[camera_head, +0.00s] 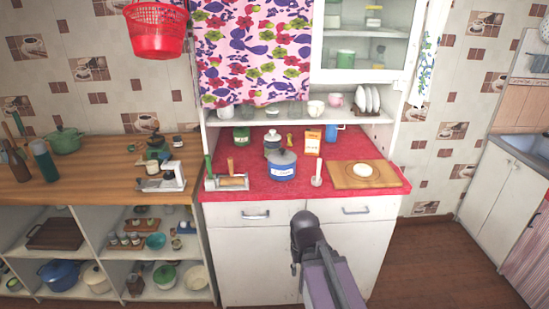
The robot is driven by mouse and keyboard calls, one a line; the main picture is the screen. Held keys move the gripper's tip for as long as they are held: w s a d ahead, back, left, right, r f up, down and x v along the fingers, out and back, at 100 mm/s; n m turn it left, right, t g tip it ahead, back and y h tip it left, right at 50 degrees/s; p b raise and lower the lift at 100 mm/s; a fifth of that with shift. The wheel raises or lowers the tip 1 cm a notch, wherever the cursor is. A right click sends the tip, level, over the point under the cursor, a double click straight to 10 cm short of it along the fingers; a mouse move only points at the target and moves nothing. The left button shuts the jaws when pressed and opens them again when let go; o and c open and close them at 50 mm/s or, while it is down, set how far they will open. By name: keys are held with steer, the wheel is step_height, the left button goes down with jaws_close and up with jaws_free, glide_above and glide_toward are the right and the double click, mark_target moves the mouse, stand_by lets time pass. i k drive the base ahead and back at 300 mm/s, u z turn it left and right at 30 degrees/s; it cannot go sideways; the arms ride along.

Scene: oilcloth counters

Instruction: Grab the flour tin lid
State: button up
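A blue tin (282,171) with a pale label stands upright on the red oilcloth counter. A dark grey lid (282,157) with a small knob sits on top of it. The label is too small to read, but this looks like the flour tin. My arm reaches up from the bottom of the picture in front of the cupboard doors, below and to the right of the tin, and is apart from it. I cannot make out my gripper's fingers.
On the red counter (255,188), a grey canister (272,142) stands behind the tin. A wooden-handled tool (232,181) lies left. A white upright pestle-like item (317,170) and a wooden board (364,174) are right. An orange box (312,141) stands behind. The counter front is clear.

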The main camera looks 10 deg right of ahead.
mark_target(281, 156)
steer(key=z, duration=0.1)
steer(key=i, duration=0.95)
steer(key=u, duration=1.3)
steer(key=k, duration=0.1)
steer(key=z, duration=3.2)
